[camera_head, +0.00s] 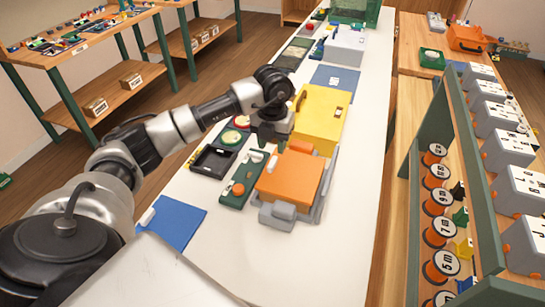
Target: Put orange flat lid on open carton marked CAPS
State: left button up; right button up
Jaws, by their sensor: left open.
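A flat orange slab, which looks like the orange flat lid (291,177), lies on top of a grey body (278,213) on the white table. I cannot tell whether that grey body is the open carton, and I can read no CAPS marking. My left gripper (270,138) is open, pointing down just behind the orange slab and beside the left edge of a yellow box (322,112). Its fingertips are small and partly hidden, and I see nothing held between them. My right gripper is not in view.
A dark tray (213,161) and a green board (242,180) lie left of the orange slab. A blue mat (172,222) lies nearer me. A shelf (475,175) with grey boxes and numbered spools stands right. The near table surface is clear.

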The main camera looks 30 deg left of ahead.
pick_arm(q)
notch_tip(320, 180, up, 7)
jog(key=shift+f+b, duration=0.2)
jog(key=shift+b, duration=0.2)
